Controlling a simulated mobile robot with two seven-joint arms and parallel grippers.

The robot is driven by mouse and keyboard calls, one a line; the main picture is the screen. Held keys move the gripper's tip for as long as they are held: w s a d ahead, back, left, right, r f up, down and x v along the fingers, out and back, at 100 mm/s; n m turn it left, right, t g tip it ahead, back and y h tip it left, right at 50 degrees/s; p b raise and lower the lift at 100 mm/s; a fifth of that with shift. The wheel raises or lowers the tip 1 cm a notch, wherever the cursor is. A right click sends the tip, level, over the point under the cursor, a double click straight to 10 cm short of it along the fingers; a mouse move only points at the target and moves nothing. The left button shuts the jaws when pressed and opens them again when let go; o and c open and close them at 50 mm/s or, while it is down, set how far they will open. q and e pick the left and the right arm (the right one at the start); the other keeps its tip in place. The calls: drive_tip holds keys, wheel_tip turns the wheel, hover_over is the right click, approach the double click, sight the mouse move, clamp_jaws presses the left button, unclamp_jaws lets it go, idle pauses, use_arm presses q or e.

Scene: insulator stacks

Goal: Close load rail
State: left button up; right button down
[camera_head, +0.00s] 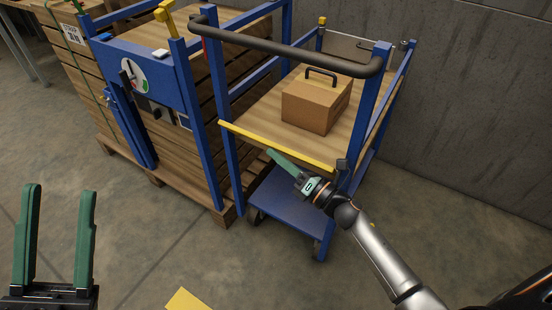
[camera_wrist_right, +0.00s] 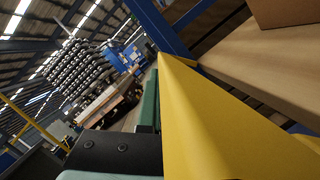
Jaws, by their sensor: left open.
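A blue-framed cart has a yellow bar (camera_head: 275,146) along the front edge of its wooden upper deck (camera_head: 262,115). I cannot tell for sure whether this bar is the load rail. My right gripper (camera_head: 272,154) is at the bar's near side, its green fingers pointing up and left and seen edge-on. In the right wrist view the yellow bar (camera_wrist_right: 215,125) fills the right side, close beside a green finger (camera_wrist_right: 149,105). Whether they touch is unclear, and the finger gap is hidden. My left gripper (camera_head: 58,240) is open and empty above the floor.
A cardboard box (camera_head: 312,105) with a dark handle sits on the deck. A dark push bar (camera_head: 285,46) crosses above. A wooden crate stack with a blue gauge panel (camera_head: 145,75) stands close left. A concrete wall (camera_head: 480,90) is behind; the front floor is mostly clear.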

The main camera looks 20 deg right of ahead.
use_arm(q)
drive_tip(key=shift+w+a+f+n+y, duration=0.1)
drive_tip(key=shift+w+f+n+y, duration=0.4)
drive_tip(key=shift+w+f+y, duration=0.3)
drive_tip(key=shift+s, duration=0.2)
